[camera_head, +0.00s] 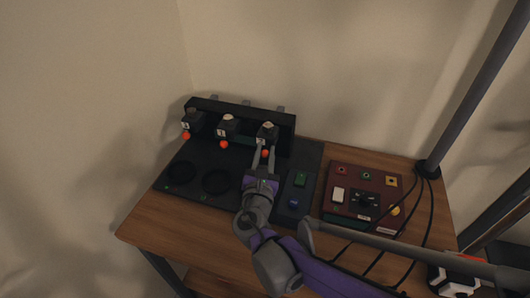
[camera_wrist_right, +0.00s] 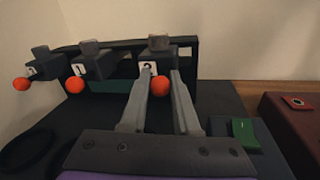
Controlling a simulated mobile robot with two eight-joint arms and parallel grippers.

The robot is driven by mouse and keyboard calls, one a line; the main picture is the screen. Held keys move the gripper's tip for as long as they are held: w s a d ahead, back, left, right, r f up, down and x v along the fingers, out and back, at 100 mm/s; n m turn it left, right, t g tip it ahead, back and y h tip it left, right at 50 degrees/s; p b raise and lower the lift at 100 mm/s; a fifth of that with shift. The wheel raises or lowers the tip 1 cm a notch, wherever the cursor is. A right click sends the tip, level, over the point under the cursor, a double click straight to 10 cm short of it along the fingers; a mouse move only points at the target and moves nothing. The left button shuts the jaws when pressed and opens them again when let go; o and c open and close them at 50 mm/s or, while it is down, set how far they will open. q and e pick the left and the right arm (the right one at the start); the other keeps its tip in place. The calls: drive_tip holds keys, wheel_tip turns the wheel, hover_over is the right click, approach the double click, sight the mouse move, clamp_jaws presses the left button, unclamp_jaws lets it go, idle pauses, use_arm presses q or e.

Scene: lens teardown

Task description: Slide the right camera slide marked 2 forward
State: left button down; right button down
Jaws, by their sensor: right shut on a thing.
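The right camera slide (camera_head: 267,130) is a dark block with a white label and an orange-red ball knob, at the right end of the black rack. In the right wrist view the slide (camera_wrist_right: 160,45) shows its label 2, partly covered by a finger. My right gripper (camera_head: 264,150) reaches up to it from the front. In the right wrist view its two fingers (camera_wrist_right: 160,80) stand either side of the orange knob (camera_wrist_right: 161,87) and are shut on it. My left gripper is not in view.
Two similar slides, the middle one marked 1 (camera_head: 228,127) and a left one (camera_head: 192,122), stand to the left. A green block (camera_head: 300,179) and a dark red control panel (camera_head: 352,209) with cables are to the right.

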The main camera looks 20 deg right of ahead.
drive_tip(key=w+a+p+v, duration=0.1)
drive_tip(key=a+p+v, duration=0.1)
drive_tip(key=v, duration=0.9)
drive_tip(key=shift+s+a, duration=0.2)
drive_tip(key=shift+s, duration=0.2)
drive_tip(key=shift+f, duration=0.1)
drive_tip(key=c, duration=1)
unclamp_jaws()
drive_tip(key=o, duration=0.3)
drive_tip(key=shift+s+a, duration=0.1)
drive_tip(key=shift+s, duration=0.05)
drive_tip(key=p+v, duration=0.1)
drive_tip(key=v, duration=0.9)
drive_tip(key=shift+s+a, duration=0.1)
drive_tip(key=shift+s, duration=0.25)
